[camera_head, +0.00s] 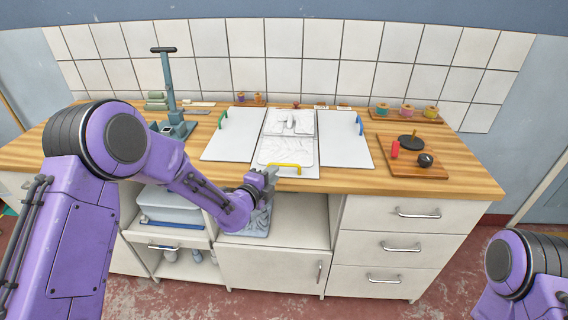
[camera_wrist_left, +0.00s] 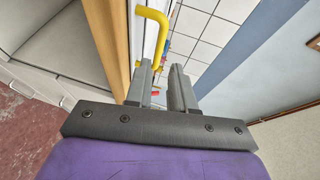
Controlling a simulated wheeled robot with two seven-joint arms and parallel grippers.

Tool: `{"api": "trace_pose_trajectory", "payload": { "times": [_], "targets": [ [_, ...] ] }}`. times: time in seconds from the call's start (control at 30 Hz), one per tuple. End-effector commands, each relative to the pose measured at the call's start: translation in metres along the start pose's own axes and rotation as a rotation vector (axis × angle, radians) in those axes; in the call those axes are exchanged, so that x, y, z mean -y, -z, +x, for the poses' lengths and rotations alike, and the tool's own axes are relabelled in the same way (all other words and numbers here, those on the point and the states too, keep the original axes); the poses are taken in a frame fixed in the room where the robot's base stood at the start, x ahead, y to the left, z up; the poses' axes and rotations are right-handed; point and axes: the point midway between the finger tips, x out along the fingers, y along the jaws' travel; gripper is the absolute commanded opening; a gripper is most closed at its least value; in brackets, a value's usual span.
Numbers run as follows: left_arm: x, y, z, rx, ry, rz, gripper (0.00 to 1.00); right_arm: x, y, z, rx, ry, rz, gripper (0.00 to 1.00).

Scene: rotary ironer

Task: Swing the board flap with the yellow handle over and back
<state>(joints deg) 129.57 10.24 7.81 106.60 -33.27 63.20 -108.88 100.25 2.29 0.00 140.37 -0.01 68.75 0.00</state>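The board flap with the yellow handle (camera_head: 284,166) is the front one of a white folding board on the worktop, and it lies flat. The yellow handle is a bent bar at its front edge; it also shows large in the left wrist view (camera_wrist_left: 152,38). A white crumpled cloth (camera_head: 287,151) lies on the middle of the board. My left gripper (camera_head: 270,174) is just left of the handle, near the worktop's front edge. Its fingers (camera_wrist_left: 161,78) are apart with nothing seen between them, and the handle appears beyond the left finger. My right gripper is out of view.
The left flap has a green handle (camera_head: 223,117), the right flap a blue handle (camera_head: 360,124). A teal press stand (camera_head: 170,95) stands left. A wooden tray (camera_head: 405,164) with a red piece and dark knobs lies right. Drawers (camera_head: 390,246) are below.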

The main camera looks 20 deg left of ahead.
Motion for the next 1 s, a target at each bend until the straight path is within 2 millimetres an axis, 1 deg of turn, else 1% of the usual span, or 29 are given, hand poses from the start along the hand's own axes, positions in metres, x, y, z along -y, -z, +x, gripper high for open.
{"api": "trace_pose_trajectory", "payload": {
  "times": [0.03,0.2,0.3,0.4,0.53,0.73,0.77,0.8,0.83,1.0],
  "targets": [
    [0.003,-0.001,0.011,0.002,0.0,-0.003,0.23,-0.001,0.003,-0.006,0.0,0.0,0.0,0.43],
    [0.002,-0.001,0.049,0.003,0.0,-0.004,0.23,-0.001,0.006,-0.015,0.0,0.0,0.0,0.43],
    [0.001,-0.001,0.065,0.002,-0.001,-0.004,0.23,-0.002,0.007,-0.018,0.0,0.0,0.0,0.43],
    [0.0,-0.001,0.075,0.002,-0.001,-0.004,0.23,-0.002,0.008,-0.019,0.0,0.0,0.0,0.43],
    [0.0,-0.001,0.081,0.003,-0.001,-0.005,0.23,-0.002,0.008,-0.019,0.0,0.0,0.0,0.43],
    [-0.001,-0.001,0.081,0.002,-0.001,-0.005,0.23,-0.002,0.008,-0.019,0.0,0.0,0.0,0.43],
    [-0.001,-0.001,0.081,0.002,-0.001,-0.005,0.17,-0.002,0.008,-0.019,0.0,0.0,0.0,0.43],
    [-0.001,-0.001,0.081,0.002,-0.001,-0.005,0.04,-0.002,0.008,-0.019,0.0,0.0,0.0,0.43],
    [-0.001,-0.001,0.081,0.002,-0.001,-0.005,0.0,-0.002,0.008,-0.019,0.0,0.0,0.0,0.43],
    [0.0,-0.001,0.081,0.002,-0.002,-0.005,0.0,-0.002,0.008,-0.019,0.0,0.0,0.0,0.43]
  ]
}}
